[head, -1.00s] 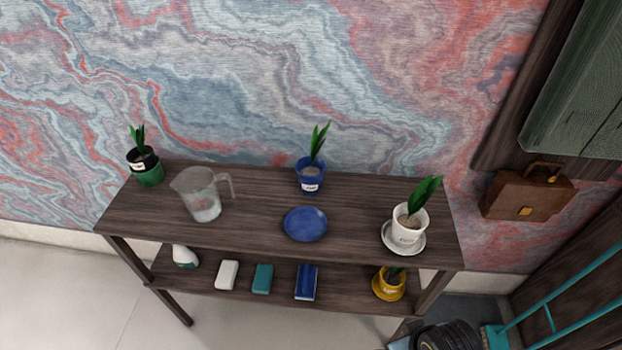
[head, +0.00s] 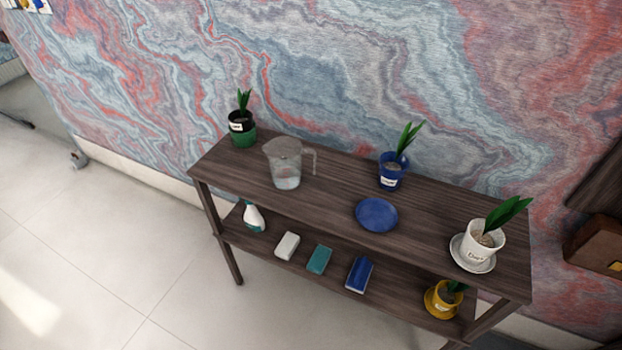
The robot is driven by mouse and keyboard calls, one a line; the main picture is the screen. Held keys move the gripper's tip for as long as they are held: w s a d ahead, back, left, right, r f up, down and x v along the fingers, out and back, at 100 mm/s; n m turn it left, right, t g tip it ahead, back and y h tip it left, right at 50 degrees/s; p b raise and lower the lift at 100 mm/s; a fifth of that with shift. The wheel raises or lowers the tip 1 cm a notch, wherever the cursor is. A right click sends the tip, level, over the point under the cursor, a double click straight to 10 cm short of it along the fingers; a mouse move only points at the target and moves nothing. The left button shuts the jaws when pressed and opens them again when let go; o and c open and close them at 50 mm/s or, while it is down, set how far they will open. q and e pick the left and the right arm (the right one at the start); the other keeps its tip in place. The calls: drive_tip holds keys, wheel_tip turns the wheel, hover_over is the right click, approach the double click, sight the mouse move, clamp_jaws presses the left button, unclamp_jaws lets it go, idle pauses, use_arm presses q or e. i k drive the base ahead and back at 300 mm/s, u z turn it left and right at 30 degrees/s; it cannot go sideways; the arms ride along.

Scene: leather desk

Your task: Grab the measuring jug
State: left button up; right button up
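The measuring jug (head: 284,165) is clear and greyish, with a handle on its right side. It stands upright on the top shelf of the dark wooden shelf table (head: 330,187), left of the middle. Its lower part looks paler, perhaps with some water in it. Neither of my grippers shows in the head view, so nothing is seen touching the jug.
Near the jug stand a green potted plant (head: 242,130), a blue potted plant (head: 392,172) and a blue plate (head: 377,214). A white potted plant (head: 483,240) is at the right end. The lower shelf holds a spray bottle (head: 253,217) and a yellow pot (head: 442,300).

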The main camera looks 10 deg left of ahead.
sight(286, 174)
drive_tip(key=z, duration=0.35)
drive_tip(key=i, duration=0.85)
drive_tip(key=u, duration=0.55)
